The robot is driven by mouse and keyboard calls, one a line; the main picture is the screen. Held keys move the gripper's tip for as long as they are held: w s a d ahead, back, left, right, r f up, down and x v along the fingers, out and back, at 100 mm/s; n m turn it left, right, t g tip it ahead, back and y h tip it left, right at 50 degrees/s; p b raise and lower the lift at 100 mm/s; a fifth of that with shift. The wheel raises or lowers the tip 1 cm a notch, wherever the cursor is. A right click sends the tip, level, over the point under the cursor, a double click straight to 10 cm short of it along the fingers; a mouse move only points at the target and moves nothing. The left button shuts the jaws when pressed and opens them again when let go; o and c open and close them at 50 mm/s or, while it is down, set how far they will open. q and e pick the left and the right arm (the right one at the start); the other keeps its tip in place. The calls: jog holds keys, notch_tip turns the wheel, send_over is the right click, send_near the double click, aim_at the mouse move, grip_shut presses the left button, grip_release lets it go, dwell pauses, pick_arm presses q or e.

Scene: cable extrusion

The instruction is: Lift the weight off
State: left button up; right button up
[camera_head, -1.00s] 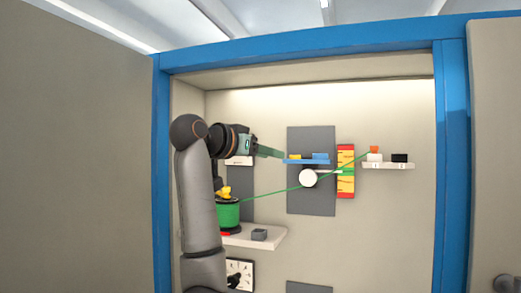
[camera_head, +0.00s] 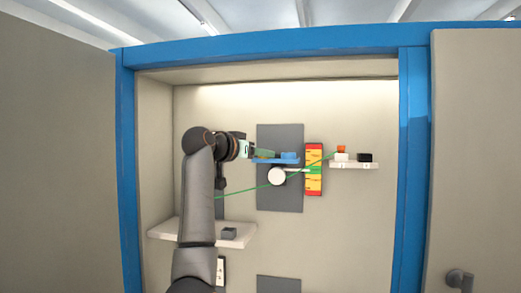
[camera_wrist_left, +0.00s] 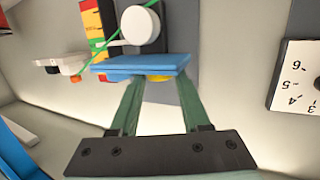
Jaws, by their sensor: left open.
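A blue shelf (camera_head: 275,161) is fixed on a dark grey panel and carries a blue block (camera_head: 289,155). In the left wrist view the picture is turned over; the blue shelf (camera_wrist_left: 140,65) lies just past my fingertips, with a yellow piece (camera_wrist_left: 158,78) showing between them. My left gripper (camera_head: 266,153) is at the shelf's left part and hides the yellow piece in the head view. In the left wrist view my left gripper (camera_wrist_left: 158,85) is open, fingers apart. I cannot tell whether they touch anything. Which piece is the weight is unclear. My right gripper is not in view.
A white roller (camera_head: 277,176) sits below the shelf, with a green cable (camera_head: 245,191) running by it. A coloured scale (camera_head: 314,170) stands to the right, then a white shelf (camera_head: 354,165) with small blocks. A numbered dial (camera_wrist_left: 300,75) shows in the wrist view.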

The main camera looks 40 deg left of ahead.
pick_arm(q)
jog(key=shift+w+f, duration=0.1)
jog(key=shift+w, duration=0.15)
grip_shut()
dwell(0.3)
jog(key=shift+r, duration=2.45)
jog(key=shift+s, duration=0.1)
